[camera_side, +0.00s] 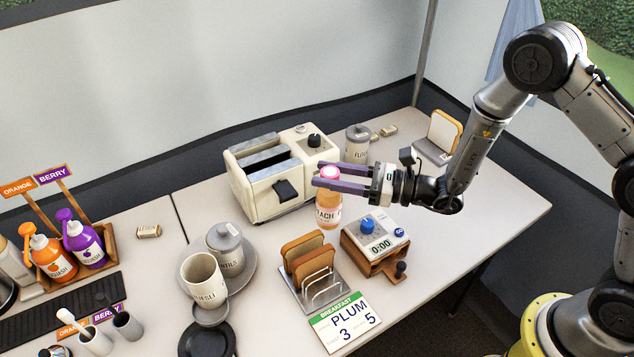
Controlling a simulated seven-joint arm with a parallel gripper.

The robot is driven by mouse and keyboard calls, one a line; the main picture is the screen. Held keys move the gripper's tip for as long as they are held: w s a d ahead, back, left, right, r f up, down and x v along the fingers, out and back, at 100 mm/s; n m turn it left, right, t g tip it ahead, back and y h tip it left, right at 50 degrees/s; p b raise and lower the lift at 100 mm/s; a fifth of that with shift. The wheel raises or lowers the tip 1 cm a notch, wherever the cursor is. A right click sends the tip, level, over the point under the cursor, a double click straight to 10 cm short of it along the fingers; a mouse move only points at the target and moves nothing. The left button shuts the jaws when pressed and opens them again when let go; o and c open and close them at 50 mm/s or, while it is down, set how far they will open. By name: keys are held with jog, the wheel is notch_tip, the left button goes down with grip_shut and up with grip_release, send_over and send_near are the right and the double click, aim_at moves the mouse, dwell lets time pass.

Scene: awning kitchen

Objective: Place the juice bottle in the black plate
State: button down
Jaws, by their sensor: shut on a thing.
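The juice bottle (328,212) is peach-coloured, with a pink cap and a label ending in "ACH". It is upright between the toaster and the timer. My gripper (323,176) reaches in from the right, and its purple fingers are shut on the bottle near its cap. I cannot tell whether the bottle's base touches the table. The black plate (222,343) lies at the bottom edge of the picture, left of the bottle and nearer the camera. A small grey dish partly covers its far side.
A cream toaster (262,180) stands just left of the bottle. A timer on a wooden stand (375,245), a toast rack (318,285) and a breakfast card (346,323) are nearer the camera. A grey tray (252,278) with two jars lies beyond the black plate.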

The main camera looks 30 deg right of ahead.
jog(key=s+d+r, duration=0.4)
jog(key=s+r, duration=0.1)
jog(key=s, duration=0.4)
jog(key=a+n+g+y, duration=0.45)
jog(key=a+g, duration=0.25)
jog(key=a, duration=0.8)
jog(key=s+a+n+g, duration=0.55)
jog(key=s+a, duration=0.25)
jog(key=a, duration=0.3)
jog(key=w+a+f+m, duration=0.1)
jog(key=w+a+f, duration=0.7)
jog(key=a+f, duration=0.2)
jog(key=shift+a+f+y, duration=0.35)
jog(key=shift+a+f, duration=0.05)
jog(key=shift+f, duration=0.9)
